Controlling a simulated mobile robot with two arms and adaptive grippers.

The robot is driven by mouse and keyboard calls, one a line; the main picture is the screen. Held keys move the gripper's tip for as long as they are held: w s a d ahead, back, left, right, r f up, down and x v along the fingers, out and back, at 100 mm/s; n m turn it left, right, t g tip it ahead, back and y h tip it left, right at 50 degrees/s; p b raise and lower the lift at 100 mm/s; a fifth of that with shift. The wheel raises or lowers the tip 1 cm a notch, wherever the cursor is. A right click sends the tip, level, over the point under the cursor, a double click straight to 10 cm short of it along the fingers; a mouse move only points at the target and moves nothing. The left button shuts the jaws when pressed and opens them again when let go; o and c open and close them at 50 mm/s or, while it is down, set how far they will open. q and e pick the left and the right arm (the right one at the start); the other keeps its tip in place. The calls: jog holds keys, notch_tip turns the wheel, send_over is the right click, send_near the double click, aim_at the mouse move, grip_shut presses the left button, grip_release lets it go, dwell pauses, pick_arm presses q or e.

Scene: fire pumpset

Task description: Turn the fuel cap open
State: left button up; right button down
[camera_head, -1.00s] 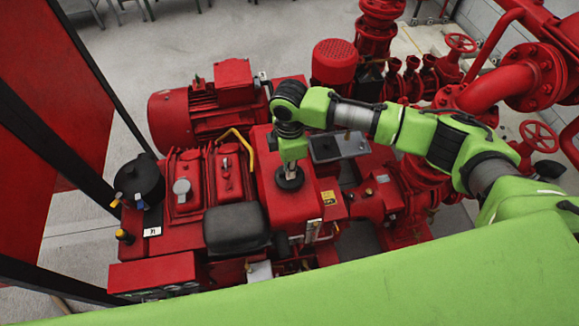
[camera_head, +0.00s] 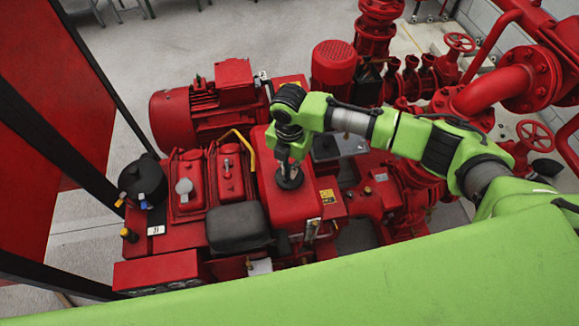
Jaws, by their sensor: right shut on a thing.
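The fuel cap (camera_head: 289,180) is a round black cap on top of the red fuel tank (camera_head: 285,208), near the middle of the head view. My right gripper (camera_head: 288,167) points down at the cap from above and is shut on it. The fingers partly hide the cap's top, so its turn angle cannot be read. The cap still sits on the tank. My left gripper is not in view.
A red engine with a black air filter box (camera_head: 236,227) stands left of the tank. A red motor (camera_head: 200,112) is behind it. Red pipes and a valve handwheel (camera_head: 536,135) fill the right side. Open grey floor (camera_head: 230,35) lies at the back.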

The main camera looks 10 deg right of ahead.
jog(key=n, duration=0.3)
jog(key=shift+n, duration=2.2)
jog(key=c, duration=2.2)
grip_release()
jog(key=shift+o, duration=0.2)
notch_tip(320, 180, up, 12)
